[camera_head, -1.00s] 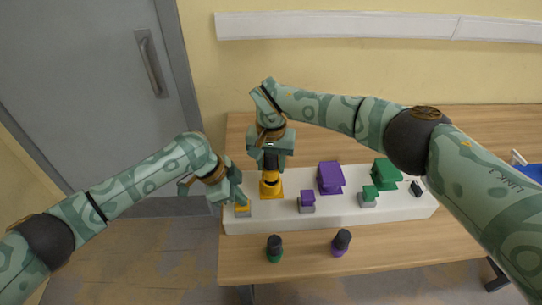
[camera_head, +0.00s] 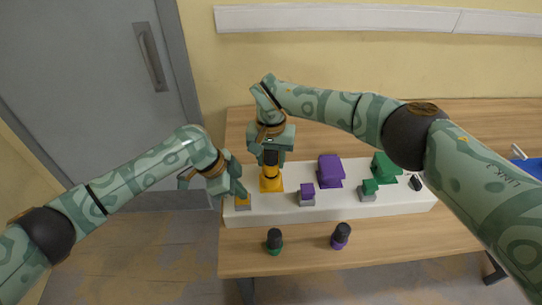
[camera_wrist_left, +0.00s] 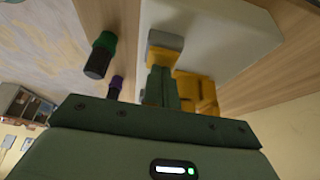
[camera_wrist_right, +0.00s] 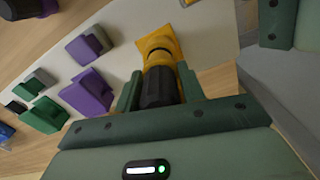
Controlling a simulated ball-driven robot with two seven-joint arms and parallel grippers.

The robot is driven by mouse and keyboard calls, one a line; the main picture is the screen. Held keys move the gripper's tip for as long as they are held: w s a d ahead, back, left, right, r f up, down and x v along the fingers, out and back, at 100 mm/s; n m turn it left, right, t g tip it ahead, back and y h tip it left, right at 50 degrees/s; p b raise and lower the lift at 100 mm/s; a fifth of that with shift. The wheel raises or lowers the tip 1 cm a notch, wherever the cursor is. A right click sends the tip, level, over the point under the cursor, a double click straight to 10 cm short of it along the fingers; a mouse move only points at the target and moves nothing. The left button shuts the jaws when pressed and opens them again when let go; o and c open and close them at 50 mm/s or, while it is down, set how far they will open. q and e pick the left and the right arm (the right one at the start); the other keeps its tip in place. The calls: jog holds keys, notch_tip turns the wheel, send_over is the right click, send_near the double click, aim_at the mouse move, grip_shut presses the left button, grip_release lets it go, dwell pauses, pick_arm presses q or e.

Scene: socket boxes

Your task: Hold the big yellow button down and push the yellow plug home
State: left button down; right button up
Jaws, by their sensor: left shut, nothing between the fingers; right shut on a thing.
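The yellow plug (camera_wrist_right: 158,88) has a black handle and a yellow collar. My right gripper (camera_head: 271,160) is shut on its handle and holds it upright at the yellow socket (camera_head: 271,185). The plug's lower end meets the socket; how deep it sits I cannot tell. The yellow button (camera_head: 243,203) is on a grey base at the left end of the white board. My left gripper (camera_head: 240,193) is shut and empty, its fingertips at the button's top. In the left wrist view the fingers (camera_wrist_left: 162,88) hide part of the button; how far it is pressed I cannot tell.
The white board (camera_head: 400,203) also carries a purple socket (camera_head: 331,170), a green socket (camera_head: 385,166), a purple button (camera_head: 307,194) and a green button (camera_head: 369,189). A green plug (camera_head: 274,241) and a purple plug (camera_head: 341,236) stand on the table in front.

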pick_arm(q)
jog(key=shift+s+f, duration=0.15)
jog(key=shift+f, duration=0.1)
pick_arm(e)
jog(key=shift+f, duration=1.2)
jog(key=o, duration=1.5)
jog(key=shift+o, duration=0.2)
jog(key=shift+r, duration=3.5)
pick_arm(q)
jog(key=shift+r, duration=0.1)
pick_arm(e)
jog(key=shift+r, duration=0.1)
